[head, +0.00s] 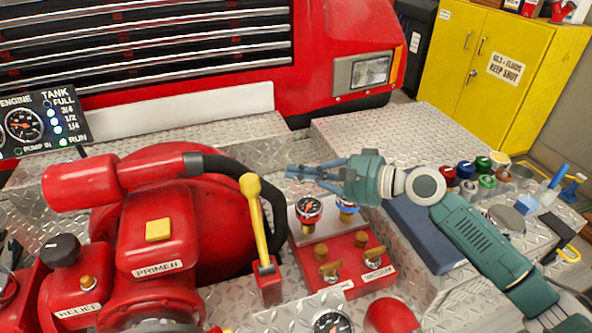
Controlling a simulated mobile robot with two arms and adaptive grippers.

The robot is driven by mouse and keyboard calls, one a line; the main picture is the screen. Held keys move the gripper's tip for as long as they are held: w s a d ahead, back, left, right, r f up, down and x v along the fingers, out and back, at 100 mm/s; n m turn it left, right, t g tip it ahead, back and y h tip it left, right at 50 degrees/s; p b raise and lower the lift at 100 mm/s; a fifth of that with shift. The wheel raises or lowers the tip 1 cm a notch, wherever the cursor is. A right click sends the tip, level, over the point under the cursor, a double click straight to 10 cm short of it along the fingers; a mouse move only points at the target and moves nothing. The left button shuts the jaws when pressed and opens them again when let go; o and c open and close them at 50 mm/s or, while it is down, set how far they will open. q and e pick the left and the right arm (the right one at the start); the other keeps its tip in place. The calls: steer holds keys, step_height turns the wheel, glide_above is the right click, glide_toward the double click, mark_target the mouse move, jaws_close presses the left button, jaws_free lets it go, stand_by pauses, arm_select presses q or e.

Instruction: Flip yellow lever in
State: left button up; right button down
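The yellow lever (257,218) stands up from a small red base (268,280) in the middle of the pump panel. It has a rounded yellow knob on top and leans slightly to the left. My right gripper (289,171) comes in from the right, above and to the right of the knob, with its fingers pointing left. It is apart from the lever, and nothing shows between its fingers. The fingers overlap from this angle, so their opening is unclear. My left gripper is not in view.
A black hose (240,172) curves behind the lever. A red primer housing (157,225) stands to its left. Several coloured caps (482,163) and a yellow cabinet (500,75) are farther right.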

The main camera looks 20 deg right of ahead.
mark_target(253, 173)
steer(key=x, duration=0.2)
steer(key=p+x, duration=0.1)
steer(key=x, duration=0.2)
steer(key=p+x, duration=0.1)
steer(key=x, duration=0.1)
steer(key=shift+w+a+r, duration=0.15)
steer(key=shift+a+r, duration=0.05)
steer(key=shift+a, duration=0.15)
steer(key=s, duration=0.1)
steer(key=s+p, duration=0.1)
steer(key=s+a+p, duration=0.1)
steer(key=shift+a+r, duration=0.1)
steer(key=shift+r, duration=0.3)
steer(key=shift+s+a+p, duration=0.2)
steer(key=shift+s+p, duration=0.1)
steer(key=shift+w, duration=0.1)
